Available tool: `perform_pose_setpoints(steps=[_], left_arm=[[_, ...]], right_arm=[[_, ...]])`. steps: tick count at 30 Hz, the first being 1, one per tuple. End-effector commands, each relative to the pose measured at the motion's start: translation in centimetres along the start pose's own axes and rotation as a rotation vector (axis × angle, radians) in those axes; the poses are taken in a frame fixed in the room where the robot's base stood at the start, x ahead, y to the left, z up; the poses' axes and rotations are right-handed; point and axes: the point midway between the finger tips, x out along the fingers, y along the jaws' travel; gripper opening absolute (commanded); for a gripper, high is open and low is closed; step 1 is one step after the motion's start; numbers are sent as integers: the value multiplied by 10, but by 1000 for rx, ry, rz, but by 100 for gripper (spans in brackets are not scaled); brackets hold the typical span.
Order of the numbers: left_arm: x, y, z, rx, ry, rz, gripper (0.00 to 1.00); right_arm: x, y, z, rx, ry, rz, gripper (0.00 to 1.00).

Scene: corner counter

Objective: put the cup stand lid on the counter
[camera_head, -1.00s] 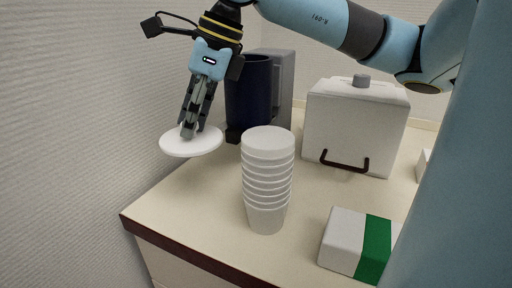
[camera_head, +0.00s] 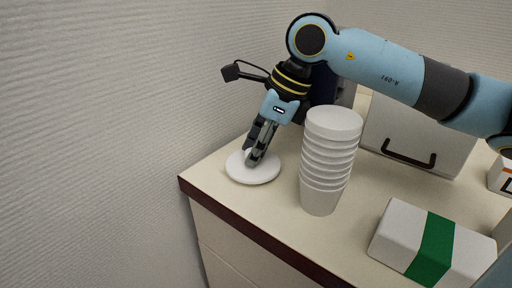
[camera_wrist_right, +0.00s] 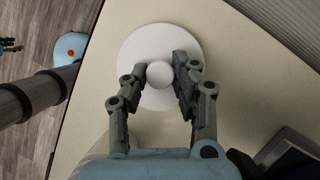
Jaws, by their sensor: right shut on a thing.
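The cup stand lid (camera_head: 240,174) is a white round disc with a small knob. In the head view it is low over the counter (camera_head: 235,203) near its left corner; whether it touches the surface I cannot tell for sure. My right gripper (camera_head: 254,158) points down and is shut on the knob of the lid. In the right wrist view, the lid (camera_wrist_right: 135,45) lies between the fingers of the gripper (camera_wrist_right: 160,77) against the counter top. The stack of white cups (camera_head: 325,165) stands upright just right of the lid.
A white box with a green band (camera_head: 433,250) lies at the front right. A pale container with a dark handle (camera_head: 420,140) stands behind the cups. A dark blue thing (camera_head: 322,88) is partly hidden behind my arm. The counter's dark front edge (camera_head: 255,233) runs close to the lid.

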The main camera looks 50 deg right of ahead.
Motion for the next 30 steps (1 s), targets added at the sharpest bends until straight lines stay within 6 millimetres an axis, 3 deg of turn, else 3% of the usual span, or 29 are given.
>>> perform_pose_setpoints(steps=[4, 5, 9, 20, 30], left_arm=[[5, 0, 1, 0, -1, 0, 40], [4, 0, 1, 0, -1, 0, 40], [3, 0, 1, 0, -1, 0, 40], [-2, 0, 0, 0, 1, 0, 40], [-12, -1, -3, 0, 3, 0, 40]], right_arm=[[4, 0, -2, -1, 0, 0, 0], [3, 0, -1, 0, 0, 0, 30], [2, 0, -1, 0, 0, 0, 48], [-2, 0, 1, 1, 0, 0, 50], [-49, -2, -1, -6, 7, -6, 50]])
